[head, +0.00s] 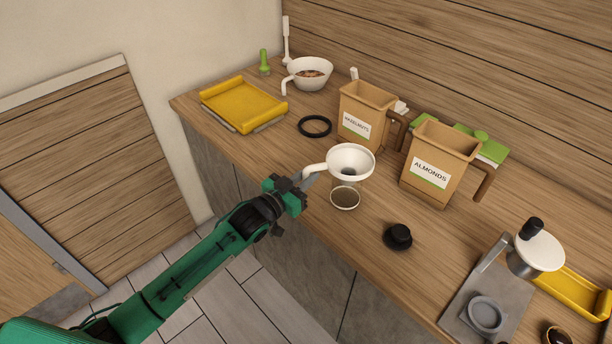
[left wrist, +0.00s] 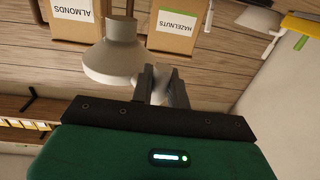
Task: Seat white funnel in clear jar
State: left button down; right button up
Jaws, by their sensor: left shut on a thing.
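The white funnel (head: 351,158) is upright, with its handle toward my left gripper (head: 308,180). My left gripper is shut on that handle. The clear jar (head: 345,197) stands on the counter directly below the funnel; the bowl hides the jar's mouth. I cannot tell whether the spout is inside the jar or just above it. In the left wrist view, which is upside down, the funnel (left wrist: 113,62) shows beside my gripper fingers (left wrist: 160,72), and the jar is not clear. My right gripper is not in view.
The hazelnuts container (head: 366,106) and almonds container (head: 437,150) stand behind the funnel. A black knobbed lid (head: 398,236) lies right of the jar, and a black ring (head: 314,126) lies behind left. A yellow tray (head: 243,102) is at the far left; the grinder (head: 537,250) stands at right.

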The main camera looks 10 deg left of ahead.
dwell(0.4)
pick_arm(q)
jog(key=shift+f, duration=0.15)
dwell(0.4)
jog(key=c, duration=1.3)
grip_release()
jog(key=shift+b+v, duration=1.85)
jog(key=shift+v, duration=5.05)
